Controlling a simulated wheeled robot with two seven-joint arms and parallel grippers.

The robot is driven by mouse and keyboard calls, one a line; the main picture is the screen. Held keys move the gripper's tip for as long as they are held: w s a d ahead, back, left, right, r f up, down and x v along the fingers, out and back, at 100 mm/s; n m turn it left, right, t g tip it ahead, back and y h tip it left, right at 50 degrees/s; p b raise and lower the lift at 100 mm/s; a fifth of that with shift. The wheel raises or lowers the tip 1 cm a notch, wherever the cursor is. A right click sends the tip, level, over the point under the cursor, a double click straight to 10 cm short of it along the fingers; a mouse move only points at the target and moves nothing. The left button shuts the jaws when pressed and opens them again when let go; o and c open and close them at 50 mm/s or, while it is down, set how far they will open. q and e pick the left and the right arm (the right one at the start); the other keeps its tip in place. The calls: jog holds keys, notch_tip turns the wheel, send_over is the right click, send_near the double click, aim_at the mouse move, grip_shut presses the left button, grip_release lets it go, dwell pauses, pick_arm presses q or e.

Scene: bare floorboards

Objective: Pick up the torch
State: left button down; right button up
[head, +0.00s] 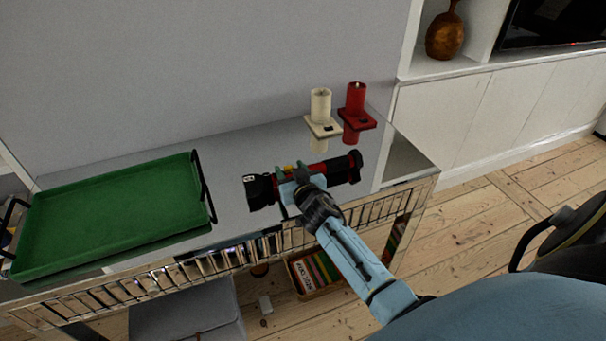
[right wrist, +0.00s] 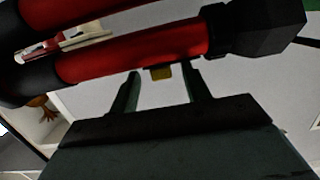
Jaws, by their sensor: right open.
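The torch (head: 343,168) is red with black ends and lies on the mirrored console table (head: 240,204) in the head view. My right gripper (head: 291,171) is over the torch's middle and hides part of it. In the right wrist view, the torch (right wrist: 140,53) spans the top of the picture, with a small yellow button facing my right gripper (right wrist: 162,80). The fingers are open and point at the torch, with nothing gripped. I cannot tell whether the fingertips touch it. A second red shape above it looks like its reflection. My left gripper is out of view.
A green tray (head: 110,215) with black handles stands on the left of the table. A cream candle (head: 320,104) and a red candle (head: 355,98) on square holders stand behind the torch. The wall is close behind. A box of books (head: 316,272) sits below.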

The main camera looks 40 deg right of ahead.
grip_shut()
jog(key=shift+r, duration=0.1)
